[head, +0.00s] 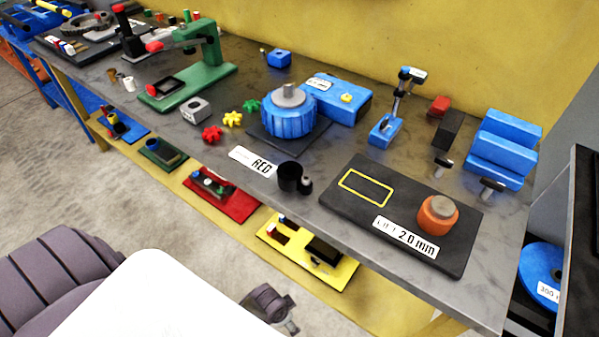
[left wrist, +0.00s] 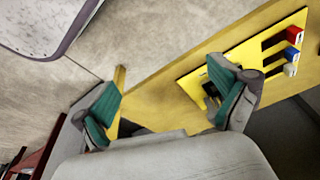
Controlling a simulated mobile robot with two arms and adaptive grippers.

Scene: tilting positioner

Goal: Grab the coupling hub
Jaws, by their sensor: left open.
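A grey metal hub-like piece (head: 289,94) sits on top of a blue ribbed round unit (head: 288,120) on the bench. An orange round part with a grey top (head: 438,213) stands on a dark plate (head: 365,219) at the right. I cannot tell for sure which one is the coupling hub. In the left wrist view my left gripper (left wrist: 168,100) is open and empty, its two teal-padded fingers apart beside the bench's yellow lower shelf. A grey finger-like part of mine shows low in the head view, away from both pieces. My right gripper is not identifiable.
A green press (head: 195,70), a blue stand (head: 387,125) and blue blocks (head: 502,145) stand behind. A yellow tray (head: 345,270) lies on the lower shelf.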

